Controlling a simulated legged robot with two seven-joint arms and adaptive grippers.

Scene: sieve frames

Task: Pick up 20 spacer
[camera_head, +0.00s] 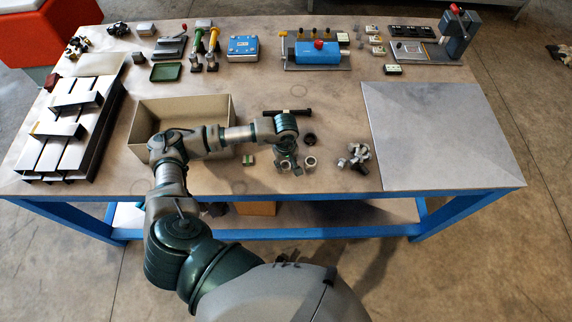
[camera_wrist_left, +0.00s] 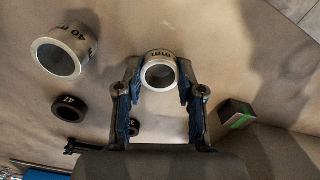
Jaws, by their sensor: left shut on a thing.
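A short silver-grey ring, the spacer (camera_wrist_left: 160,72), is between the two blue-padded fingers of my left gripper (camera_wrist_left: 158,92) in the left wrist view. The fingers press on it from both sides. Lettering ending in "mm" shows on its wall, but the number cannot be read. In the head view my left gripper (camera_head: 287,162) points down at the table, around the spacer (camera_head: 286,166); I cannot tell whether it touches the table. A larger ring marked 40 mm (camera_wrist_left: 66,50) stands apart to the left in the wrist view, and in the head view (camera_head: 310,162) just right of the gripper.
A black ring marked 47 (camera_wrist_left: 70,107), a smaller black ring (camera_wrist_left: 134,127) and a green-and-black block (camera_wrist_left: 236,116) lie near. An open cardboard box (camera_head: 225,108) stands left of the gripper. Metal parts (camera_head: 354,157) lie right, before a bare grey plate (camera_head: 430,130).

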